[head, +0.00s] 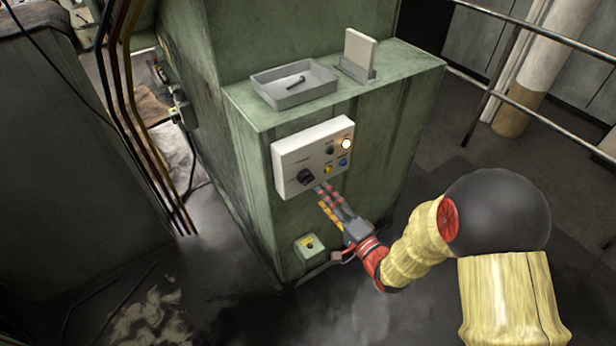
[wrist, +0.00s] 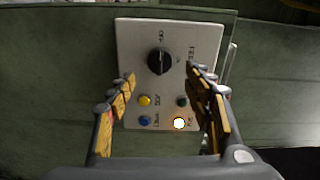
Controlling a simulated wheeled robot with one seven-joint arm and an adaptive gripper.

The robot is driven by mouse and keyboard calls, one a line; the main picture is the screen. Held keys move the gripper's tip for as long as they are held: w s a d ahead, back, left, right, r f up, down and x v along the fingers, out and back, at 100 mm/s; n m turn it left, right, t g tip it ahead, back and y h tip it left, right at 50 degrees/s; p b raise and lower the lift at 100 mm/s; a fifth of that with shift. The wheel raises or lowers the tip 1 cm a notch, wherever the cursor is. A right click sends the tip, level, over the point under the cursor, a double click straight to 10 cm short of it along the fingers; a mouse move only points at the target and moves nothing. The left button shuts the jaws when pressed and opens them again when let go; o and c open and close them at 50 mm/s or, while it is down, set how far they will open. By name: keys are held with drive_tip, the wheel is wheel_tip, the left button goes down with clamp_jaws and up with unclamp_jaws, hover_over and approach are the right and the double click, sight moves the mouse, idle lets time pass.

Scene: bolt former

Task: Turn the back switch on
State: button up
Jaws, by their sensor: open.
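A pale control panel (head: 291,155) is on the side of the green machine; it also fills the middle of the wrist view (wrist: 130,40). It carries a black rotary switch (head: 306,177), which shows in the wrist view (wrist: 160,61) with its grip roughly upright in the picture. I cannot tell from its labels whether it is on. My gripper (head: 326,189) is open and empty, in front of the panel's lower edge. In the wrist view its fingers (wrist: 161,75) stand to either side of the switch, slightly below it, apparently not touching it.
The panel also has a lit lamp (head: 345,144), a dark button (head: 330,150), a yellow button (head: 327,170) and a blue button (head: 343,161). A grey tray (head: 270,95) with a bolt rests on the ledge above.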

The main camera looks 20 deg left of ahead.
sight(309, 182)
drive_tip(key=b+x, duration=0.1)
drive_tip(key=x, duration=0.7)
drive_tip(key=shift+w+a+f, duration=0.1)
drive_tip(key=shift+w+a, duration=0.15)
drive_tip(key=shift+d+f+n+b, duration=0.1)
drive_tip(key=shift+f+n+b, duration=0.05)
drive_tip(key=shift+n+b, duration=0.5)
drive_tip(key=shift+s+d+n, duration=0.1)
drive_tip(key=shift+n, duration=0.65)
drive_tip(key=n+b, duration=0.3)
drive_tip(key=n, duration=0.1)
drive_tip(key=n+b, duration=0.2)
drive_tip(key=n, duration=0.2)
drive_tip(key=shift+b, duration=0.4)
drive_tip(key=shift+r, duration=0.25)
drive_tip(key=shift+c, duration=0.4)
